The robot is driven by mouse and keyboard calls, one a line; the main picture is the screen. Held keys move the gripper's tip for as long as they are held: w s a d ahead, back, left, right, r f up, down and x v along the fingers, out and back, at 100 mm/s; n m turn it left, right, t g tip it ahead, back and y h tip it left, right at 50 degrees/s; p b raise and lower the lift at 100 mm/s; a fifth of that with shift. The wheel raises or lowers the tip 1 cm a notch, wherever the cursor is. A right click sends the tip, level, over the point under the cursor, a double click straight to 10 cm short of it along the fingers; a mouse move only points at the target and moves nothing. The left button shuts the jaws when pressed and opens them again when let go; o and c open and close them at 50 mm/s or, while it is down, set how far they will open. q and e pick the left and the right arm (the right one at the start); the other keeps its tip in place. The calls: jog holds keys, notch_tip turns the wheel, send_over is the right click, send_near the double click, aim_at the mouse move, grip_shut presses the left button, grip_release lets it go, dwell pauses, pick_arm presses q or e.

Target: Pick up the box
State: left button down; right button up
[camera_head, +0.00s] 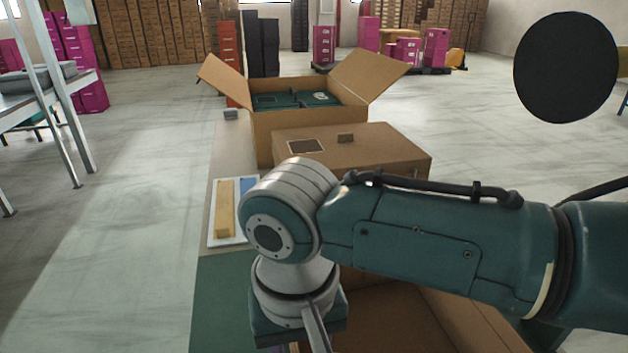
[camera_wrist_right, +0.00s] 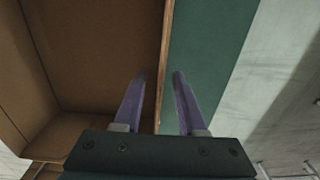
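An open, empty-looking brown cardboard box (camera_head: 415,322) lies at the bottom of the head view, partly hidden behind my right arm. In the right wrist view its bare inside (camera_wrist_right: 90,60) fills the left side, and the thin edge of one wall runs up the middle. My right gripper (camera_wrist_right: 160,77) has its two purple fingers apart, one on each side of that wall, with gaps showing on both sides. In the head view my right arm hides most of the gripper. My left gripper is not in view.
A closed brown box (camera_head: 390,150) stands beyond my arm. Behind it is an open box (camera_head: 262,140) holding dark green boxes. A white tray (camera_head: 212,238) with a tan block (camera_head: 225,208) lies left of my arm. A green mat (camera_head: 222,300) is at lower left.

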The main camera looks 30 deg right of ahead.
grip_shut()
dwell(1.4)
